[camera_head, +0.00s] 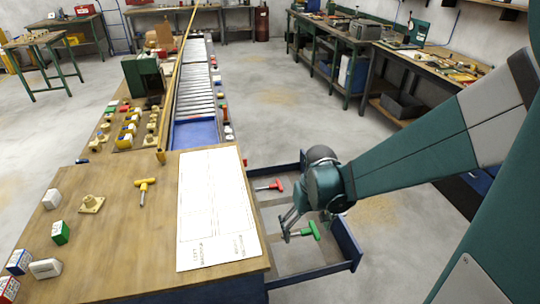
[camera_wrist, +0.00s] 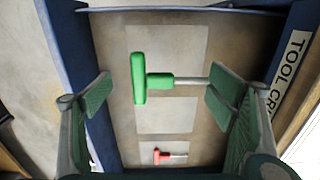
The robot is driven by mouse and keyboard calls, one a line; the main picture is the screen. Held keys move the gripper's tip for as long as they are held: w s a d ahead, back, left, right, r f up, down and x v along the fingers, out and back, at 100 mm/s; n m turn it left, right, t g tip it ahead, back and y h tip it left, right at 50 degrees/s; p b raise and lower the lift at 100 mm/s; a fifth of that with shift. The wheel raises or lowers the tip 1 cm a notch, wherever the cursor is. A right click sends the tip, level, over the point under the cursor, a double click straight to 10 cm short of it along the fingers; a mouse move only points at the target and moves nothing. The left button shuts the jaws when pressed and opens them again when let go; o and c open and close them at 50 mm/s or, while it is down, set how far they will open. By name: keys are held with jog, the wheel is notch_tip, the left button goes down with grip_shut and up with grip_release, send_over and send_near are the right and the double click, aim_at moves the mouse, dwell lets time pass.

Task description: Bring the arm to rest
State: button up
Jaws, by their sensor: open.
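My gripper (camera_head: 291,228) is open over the blue-sided drawer (camera_head: 352,246) at the right side of the bench. In the wrist view its two fingers (camera_wrist: 160,98) stand wide apart with nothing held. A green T-handled tool (camera_head: 313,230) is in the drawer below; it also shows in the wrist view (camera_wrist: 140,78), lying between the fingers, its shaft pointing at the right finger. Whether the shaft touches that finger I cannot tell. A red T-handled tool (camera_head: 272,185) lies in the same drawer; it also shows in the wrist view (camera_wrist: 163,156).
The wooden bench (camera_head: 120,250) holds a white printed sheet (camera_head: 215,205), a yellow T-handled tool (camera_head: 144,188), a brass piece (camera_head: 91,204) and several small boxes. A roller conveyor (camera_head: 194,90) runs behind. Workbenches (camera_head: 340,50) line the right wall, with open floor between.

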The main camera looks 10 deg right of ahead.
jog(key=shift+r, duration=0.2)
jog(key=shift+s+a+r+t, duration=0.15)
jog(key=shift+r+t, duration=0.15)
jog(key=shift+r, duration=0.5)
jog(key=s+a+r+t, duration=0.2)
jog(key=s+r+t, duration=0.1)
jog(key=r, duration=0.6)
jog(key=s+a+r+t+p, duration=0.1)
jog(key=s+r, duration=0.4)
jog(key=r, duration=0.5)
jog(key=shift+s+a+t, duration=0.3)
jog(key=shift+a+t, duration=0.3)
jog(key=shift+t, duration=0.7)
jog(key=shift+r, duration=0.15)
notch_tip(320, 180, up, 6)
jog(key=p, duration=0.6)
jog(key=shift+p, duration=0.3)
